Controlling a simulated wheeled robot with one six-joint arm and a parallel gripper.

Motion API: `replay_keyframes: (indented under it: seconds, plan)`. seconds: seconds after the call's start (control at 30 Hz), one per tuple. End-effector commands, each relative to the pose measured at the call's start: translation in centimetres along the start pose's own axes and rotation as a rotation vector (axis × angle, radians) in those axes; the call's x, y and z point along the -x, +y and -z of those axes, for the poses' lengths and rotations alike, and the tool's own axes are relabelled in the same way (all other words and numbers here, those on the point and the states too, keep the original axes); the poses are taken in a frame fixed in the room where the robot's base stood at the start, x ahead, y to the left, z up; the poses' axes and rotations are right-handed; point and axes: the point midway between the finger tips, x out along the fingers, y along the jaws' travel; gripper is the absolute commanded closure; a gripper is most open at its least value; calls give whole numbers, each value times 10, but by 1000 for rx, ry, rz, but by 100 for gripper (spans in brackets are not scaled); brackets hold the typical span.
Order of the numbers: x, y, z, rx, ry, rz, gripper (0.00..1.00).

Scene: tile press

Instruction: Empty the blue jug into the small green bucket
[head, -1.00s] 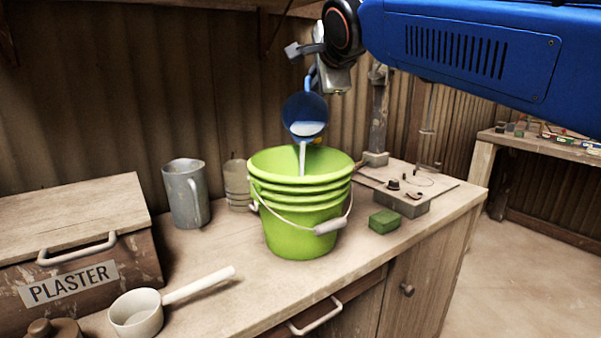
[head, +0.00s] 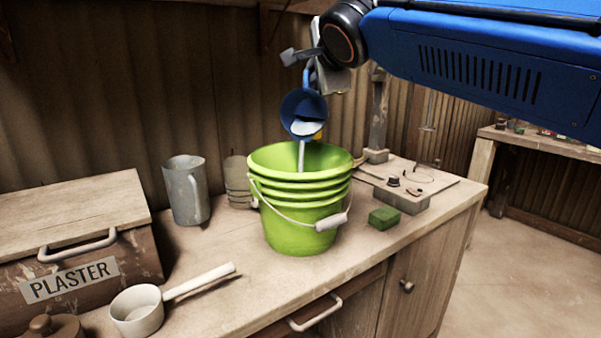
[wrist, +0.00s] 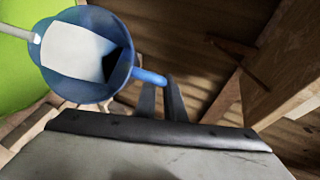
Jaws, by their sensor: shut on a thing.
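The blue jug (head: 292,104) is tipped over the green bucket (head: 299,241), its mouth turned toward the head camera. White liquid shows inside the jug, and a thin white stream falls from its lip into the bucket. My gripper (head: 312,68) is shut on the jug's handle above the bucket. In the wrist view the jug (wrist: 123,72) shows white liquid (wrist: 75,52) inside, and the handle lies between the fingers of my gripper (wrist: 162,84). The bucket (wrist: 15,65) is at the left there. The liquid level inside the bucket is hidden by its rim.
A grey jug (head: 187,192) stands left of the bucket. A white ladle-like pan (head: 138,311) and a box labelled PLASTER (head: 75,282) are at the left. A green block (head: 384,218) and a small device (head: 402,200) lie to the right.

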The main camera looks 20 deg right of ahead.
Motion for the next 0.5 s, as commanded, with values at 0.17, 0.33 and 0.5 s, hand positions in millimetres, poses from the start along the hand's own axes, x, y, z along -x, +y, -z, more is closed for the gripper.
replay_keyframes:
  seconds: [0.17,0.33,0.5]
  plan:
    - [6,-1,-2,9,3,20,100]
    - [10,-1,-4,16,7,39,100]
    - [13,-2,-6,24,10,57,100]
